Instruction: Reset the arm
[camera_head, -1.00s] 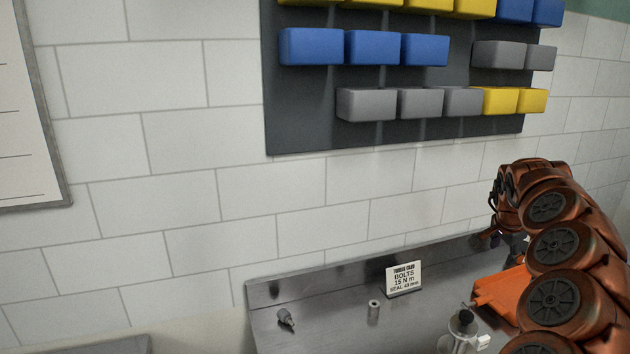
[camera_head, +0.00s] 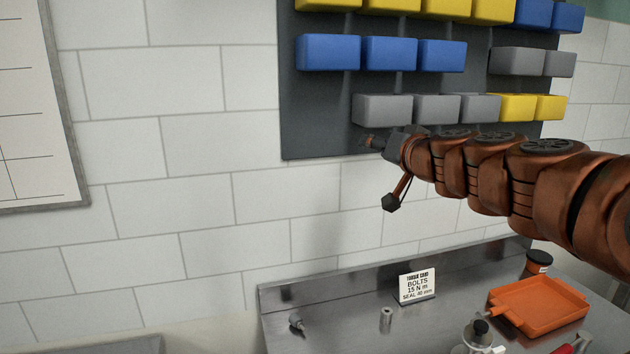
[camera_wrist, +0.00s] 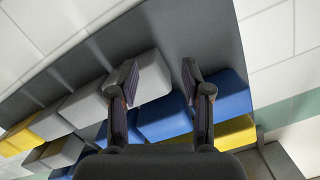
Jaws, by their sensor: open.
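My orange-brown arm reaches in from the right in the head view. My gripper (camera_head: 372,141) is at its left end, raised in front of the lower edge of the dark bin board (camera_head: 320,135). In the wrist view my gripper (camera_wrist: 158,82) shows two dark fingers set well apart, with nothing between them. Behind the fingers are grey bins (camera_wrist: 85,105) and blue bins (camera_wrist: 235,93). I cannot tell the exact gap between the gripper and the board.

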